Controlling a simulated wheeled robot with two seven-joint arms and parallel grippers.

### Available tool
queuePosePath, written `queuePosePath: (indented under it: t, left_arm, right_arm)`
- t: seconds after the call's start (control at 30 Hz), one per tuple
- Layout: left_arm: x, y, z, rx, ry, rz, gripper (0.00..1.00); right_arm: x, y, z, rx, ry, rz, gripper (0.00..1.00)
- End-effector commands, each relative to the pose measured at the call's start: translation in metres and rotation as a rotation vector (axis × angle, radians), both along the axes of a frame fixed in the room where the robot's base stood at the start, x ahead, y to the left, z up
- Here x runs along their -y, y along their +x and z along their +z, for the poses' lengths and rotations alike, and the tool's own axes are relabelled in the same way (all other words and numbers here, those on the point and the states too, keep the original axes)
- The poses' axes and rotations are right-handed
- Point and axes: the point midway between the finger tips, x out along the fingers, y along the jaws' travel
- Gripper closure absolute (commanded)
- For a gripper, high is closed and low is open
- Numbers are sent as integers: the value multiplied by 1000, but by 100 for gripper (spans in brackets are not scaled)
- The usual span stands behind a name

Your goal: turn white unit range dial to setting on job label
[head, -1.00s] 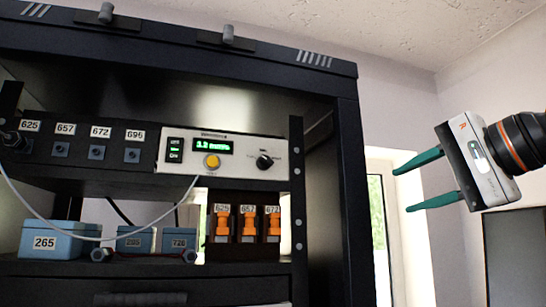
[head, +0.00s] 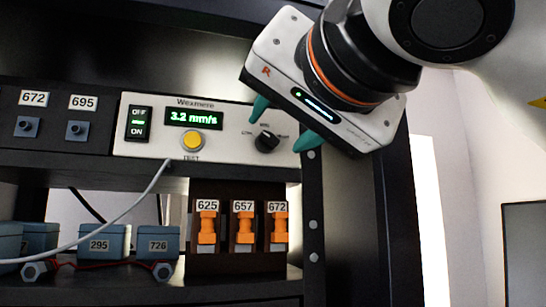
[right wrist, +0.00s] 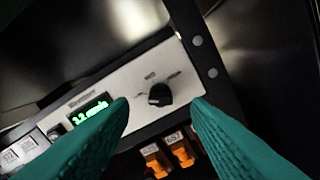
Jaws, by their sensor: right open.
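The white unit (head: 215,115) marked Wexmere is set in the black rack. Its green display (head: 194,118) reads 3.2 mm/s. Its black range dial (head: 267,141) is at the right end of the panel, with small marks around it; a MID mark shows above it. My right gripper (head: 283,122) is open in front of the dial, its teal fingers to either side and above it. In the right wrist view the dial (right wrist: 160,95) lies between the open fingers, apparently not touched. No job label can be made out. My left gripper is out of view.
A yellow TEST button (head: 192,141) and an OFF/ON switch (head: 138,123) share the panel. Orange clips (head: 243,228) labelled 625, 657 and 672 hang below. Blue boxes (head: 100,242) stand on the lower shelf, and a pale cable (head: 130,208) crosses in front. The rack post (head: 313,215) is right of the dial.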

Motion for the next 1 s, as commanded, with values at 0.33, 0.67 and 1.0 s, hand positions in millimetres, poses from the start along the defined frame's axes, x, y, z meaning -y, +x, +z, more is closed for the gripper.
queuePosePath:
  t: [0.33,0.67,1.0]
  left_arm:
    - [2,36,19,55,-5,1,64]
    - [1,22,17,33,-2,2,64]
    - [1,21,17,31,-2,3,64]
  right_arm:
    - [-11,35,1,-2,2,0,56]
    - [-11,36,0,-2,3,0,65]
    - [-11,36,0,-3,5,0,100]
